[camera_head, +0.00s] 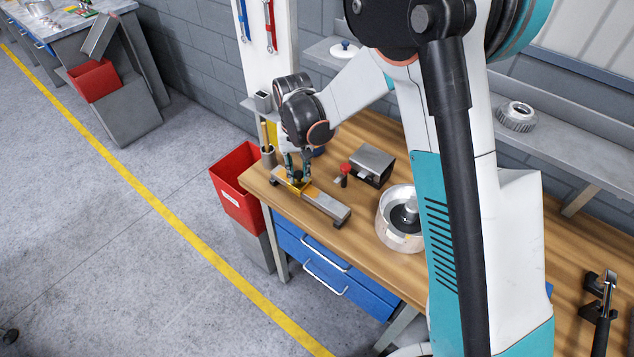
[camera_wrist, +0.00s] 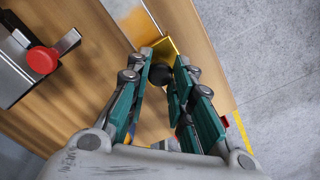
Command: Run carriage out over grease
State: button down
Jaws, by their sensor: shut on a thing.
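A grey rail (camera_head: 327,204) lies near the front left edge of the wooden bench. A yellow carriage (camera_head: 306,191) sits on it toward its left end; the carriage also shows in the wrist view (camera_wrist: 167,47). My gripper (camera_head: 296,178) reaches down over the carriage. In the wrist view my gripper's fingertips (camera_wrist: 163,68) close around a dark round knob (camera_wrist: 160,75) at the carriage. The fingers hide part of the knob and carriage in the head view.
A grey device with a red knob (camera_head: 371,165) and a silver round housing (camera_head: 393,232) stand on the bench (camera_head: 342,142) to the right. A red bin (camera_head: 238,190) is beside the bench's left end. A cup with a tool (camera_head: 268,157) stands close behind my gripper.

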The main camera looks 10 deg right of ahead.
jog(key=shift+w+a, duration=0.45)
jog(key=c, duration=1.4)
grip_release()
jog(key=shift+o, duration=0.2)
notch_tip(320, 180, up, 12)
